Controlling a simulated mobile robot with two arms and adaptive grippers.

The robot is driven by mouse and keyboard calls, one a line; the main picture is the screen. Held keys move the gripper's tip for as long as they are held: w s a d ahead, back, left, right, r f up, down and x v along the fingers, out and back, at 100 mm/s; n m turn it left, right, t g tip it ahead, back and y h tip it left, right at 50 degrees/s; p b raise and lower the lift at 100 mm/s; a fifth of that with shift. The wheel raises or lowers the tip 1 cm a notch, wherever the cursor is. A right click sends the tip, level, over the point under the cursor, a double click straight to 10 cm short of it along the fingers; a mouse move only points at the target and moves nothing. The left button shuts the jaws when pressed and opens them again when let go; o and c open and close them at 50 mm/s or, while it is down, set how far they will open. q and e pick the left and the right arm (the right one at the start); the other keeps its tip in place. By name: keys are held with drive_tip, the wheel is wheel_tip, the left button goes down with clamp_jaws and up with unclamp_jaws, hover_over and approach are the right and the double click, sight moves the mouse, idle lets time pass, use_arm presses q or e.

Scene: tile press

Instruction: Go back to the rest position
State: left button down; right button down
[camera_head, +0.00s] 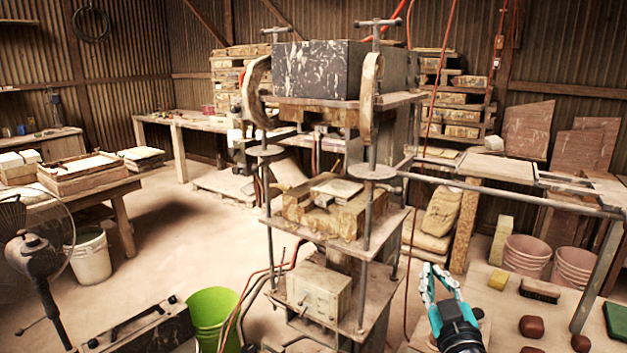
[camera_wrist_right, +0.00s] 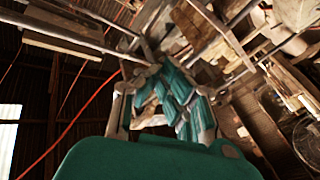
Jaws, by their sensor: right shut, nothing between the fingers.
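My right gripper (camera_head: 436,283) shows in the head view at the lower right, beside the press and above the low table on that side. Its teal fingers point up and hold nothing. In the right wrist view the fingers of the same gripper (camera_wrist_right: 162,68) rise at the middle, shut and empty, with the press frame and roof behind them. My left gripper is in neither view. The tile press (camera_head: 335,190) stands in the middle of the head view, with a dark block (camera_head: 318,70) on its top plate and a tile (camera_head: 337,188) on its middle level.
A brush (camera_head: 539,291), a yellow block (camera_head: 498,279), red-brown lumps (camera_head: 532,326) and pink buckets (camera_head: 526,254) are right of my right gripper. A metal rail frame (camera_head: 520,185) runs above them. A green bucket (camera_head: 212,312) and a fan (camera_head: 32,255) stand at left. Open floor lies left of the press.

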drive_tip(key=s+f+m+g, duration=0.1)
drive_tip(key=s+f+g, duration=0.4)
drive_tip(key=s+f, duration=0.45)
drive_tip(key=s+f+m+g, duration=0.1)
drive_tip(key=s+f+g, duration=0.4)
drive_tip(key=f, duration=0.7)
drive_tip(key=s+a+f+g, duration=0.1)
drive_tip(key=s+f+g, duration=0.25)
drive_tip(key=s, duration=0.65)
drive_tip(key=s+a+f+g, duration=0.15)
drive_tip(key=s+f, duration=0.25)
drive_tip(key=s, duration=0.5)
wheel_tip(320, 180, down, 24)
drive_tip(key=g, duration=0.2)
drive_tip(key=s+d+f+g, duration=0.1)
drive_tip(key=s+d+f, duration=0.2)
drive_tip(key=s+f, duration=1.5)
drive_tip(key=shift+f+y, duration=0.25)
drive_tip(key=shift+y, duration=0.05)
